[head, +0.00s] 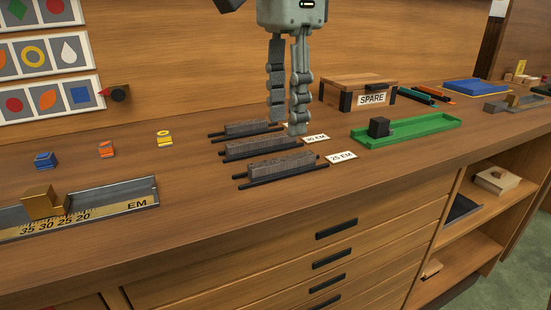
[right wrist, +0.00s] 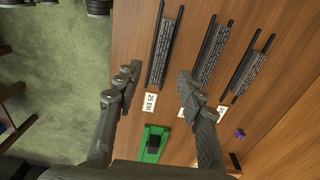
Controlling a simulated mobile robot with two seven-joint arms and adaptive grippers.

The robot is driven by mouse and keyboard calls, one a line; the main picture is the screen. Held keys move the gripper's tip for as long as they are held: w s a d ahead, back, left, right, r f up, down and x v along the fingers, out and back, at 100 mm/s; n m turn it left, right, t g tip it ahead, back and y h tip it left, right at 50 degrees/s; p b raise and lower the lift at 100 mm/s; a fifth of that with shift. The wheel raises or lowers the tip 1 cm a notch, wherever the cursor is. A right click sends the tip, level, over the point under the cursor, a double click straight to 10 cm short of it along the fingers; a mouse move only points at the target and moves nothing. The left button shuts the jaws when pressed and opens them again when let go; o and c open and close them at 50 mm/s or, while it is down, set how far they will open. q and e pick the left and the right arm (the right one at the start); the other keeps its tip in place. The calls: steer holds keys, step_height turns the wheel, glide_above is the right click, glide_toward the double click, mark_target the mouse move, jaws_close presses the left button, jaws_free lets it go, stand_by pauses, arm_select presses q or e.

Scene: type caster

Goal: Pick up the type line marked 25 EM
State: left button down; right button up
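The type line marked 25 EM (head: 281,167) is a dark grey bar on a black two-rail rest, nearest the front of the bench. Its white label (head: 341,157) lies at its right end. In the right wrist view the same line (right wrist: 165,50) and label (right wrist: 150,102) appear between the fingers. My right gripper (head: 287,126) is open and empty, pointing down. In the head view its fingertips overlap the two lines farther back; the exact height is hard to tell. My left gripper is not in view.
A middle type line (head: 260,146) and a back one (head: 250,128) lie parallel behind. A green tray (head: 420,133) with a black block and a wooden SPARE box (head: 350,83) stand right. A steel EM gauge (head: 110,200) lies front left.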

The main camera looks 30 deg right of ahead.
mark_target(283, 159)
steer(key=f, duration=0.6)
steer(key=shift+a+f, duration=0.2)
steer(key=shift+a, duration=0.05)
steer(key=shift+c, duration=0.3)
jaws_close()
